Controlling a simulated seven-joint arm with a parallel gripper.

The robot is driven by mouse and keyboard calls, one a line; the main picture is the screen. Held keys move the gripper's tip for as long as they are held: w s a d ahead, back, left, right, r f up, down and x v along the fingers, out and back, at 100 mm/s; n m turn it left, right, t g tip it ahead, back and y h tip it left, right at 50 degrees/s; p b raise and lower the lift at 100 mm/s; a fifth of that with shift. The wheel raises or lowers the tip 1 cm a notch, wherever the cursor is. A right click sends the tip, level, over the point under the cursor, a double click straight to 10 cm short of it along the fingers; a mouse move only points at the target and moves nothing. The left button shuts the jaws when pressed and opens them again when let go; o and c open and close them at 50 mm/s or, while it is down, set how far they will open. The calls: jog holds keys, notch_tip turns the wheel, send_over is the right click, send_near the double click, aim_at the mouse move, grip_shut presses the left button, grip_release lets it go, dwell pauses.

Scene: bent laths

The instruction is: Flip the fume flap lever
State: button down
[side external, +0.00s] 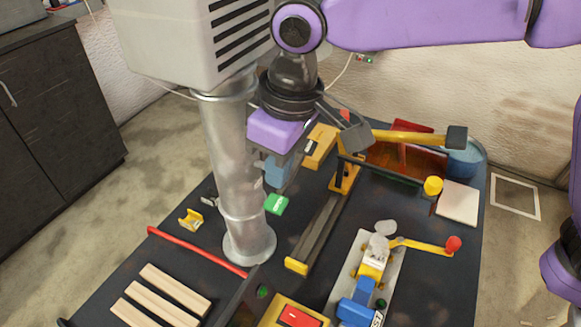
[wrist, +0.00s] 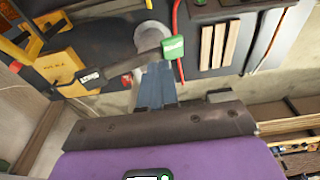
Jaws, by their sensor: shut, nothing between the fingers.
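A grey metal fume pipe (side external: 232,170) stands upright on the dark bench under a slotted grey housing. A green tab with a pale mark (side external: 276,203), which looks like the fume flap lever's handle, sticks out just right of the pipe. In the wrist view the green tab (wrist: 173,47) is close to my fingertips. My gripper (side external: 276,184), with blue fingers, is shut and empty, right of the pipe and just above the tab in the side view. Its fingers also show in the wrist view (wrist: 157,72). I cannot tell whether they touch the tab. The lever's pivot is not clear.
Pale wooden laths (side external: 165,297) and a red bar (side external: 195,250) lie at the front left. A yellow arm with a dark end (side external: 410,137), a blue container (side external: 463,160) and a red-knobbed lever (side external: 425,245) are to the right. The housing (side external: 190,40) rises beside my wrist.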

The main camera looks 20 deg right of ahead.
aim_at(281, 192)
notch_tip(281, 192, up, 6)
jog(key=shift+r, duration=0.25)
dwell(0.5)
jog(key=shift+d, duration=0.1)
dwell(0.4)
jog(key=s+d+f+n, duration=0.1)
jog(key=s+d+f, duration=0.3)
jog(key=d, duration=0.8)
jog(key=s+d+f+n, duration=0.1)
jog(key=s+d+f, duration=0.4)
jog(key=d, duration=0.8)
jog(key=s+d+f+n+g, duration=0.1)
jog(key=s+d+f, duration=0.4)
jog(key=s+d, duration=0.4)
jog(key=d, duration=0.4)
jog(key=shift+s+d+n+h, duration=0.25)
jog(key=shift+s+n+h, duration=0.05)
jog(key=shift+s+h, duration=0.1)
jog(key=shift+w, duration=0.15)
